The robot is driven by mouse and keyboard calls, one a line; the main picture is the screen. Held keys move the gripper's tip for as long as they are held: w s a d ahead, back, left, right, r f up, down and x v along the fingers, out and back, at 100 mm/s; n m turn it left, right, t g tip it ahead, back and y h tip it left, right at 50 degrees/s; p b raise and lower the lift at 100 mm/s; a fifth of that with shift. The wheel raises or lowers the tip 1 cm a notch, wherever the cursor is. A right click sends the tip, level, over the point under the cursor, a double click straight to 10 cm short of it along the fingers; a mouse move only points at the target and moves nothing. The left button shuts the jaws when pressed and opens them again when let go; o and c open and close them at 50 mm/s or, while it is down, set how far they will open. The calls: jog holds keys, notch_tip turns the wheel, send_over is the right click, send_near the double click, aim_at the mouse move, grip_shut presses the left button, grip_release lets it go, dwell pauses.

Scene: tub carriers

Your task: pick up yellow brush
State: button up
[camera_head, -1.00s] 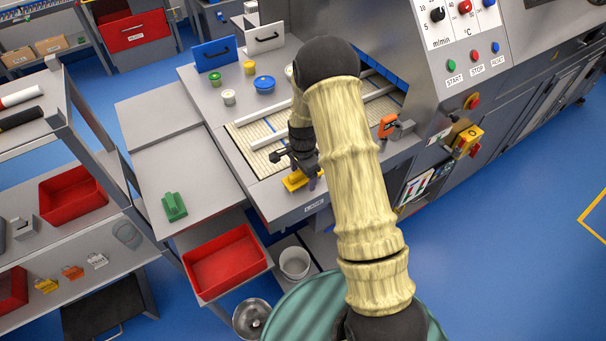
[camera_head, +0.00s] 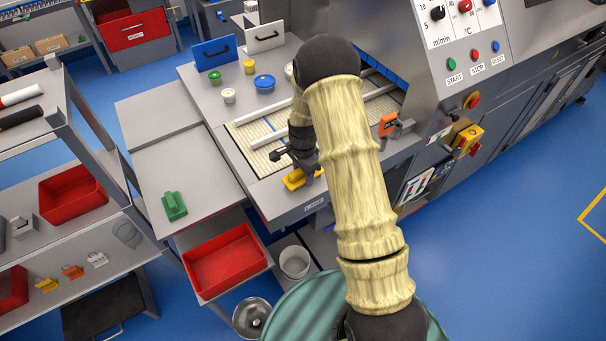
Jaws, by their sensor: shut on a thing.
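The yellow brush (camera_head: 297,179) is at the front edge of the machine's grey bench, below the end of my arm. My gripper (camera_head: 303,168) is over it and shut on it; the jaws are dark and partly hidden by my wrist. I cannot tell whether the brush touches the bench or is slightly raised.
A green brush (camera_head: 174,206) lies on the grey side table (camera_head: 180,160) to the left. A red bin (camera_head: 222,262) and a white bucket (camera_head: 295,262) are below the bench. A blue-lidded tub (camera_head: 264,83) and smaller tubs stand behind on the bench. An orange clamp (camera_head: 388,124) is to the right.

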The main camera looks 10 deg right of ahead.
notch_tip(320, 180, up, 10)
jog(key=b, duration=0.3)
dwell(0.5)
jog(key=o, duration=0.5)
jog(key=c, duration=0.3)
jog(key=shift+c, duration=0.2)
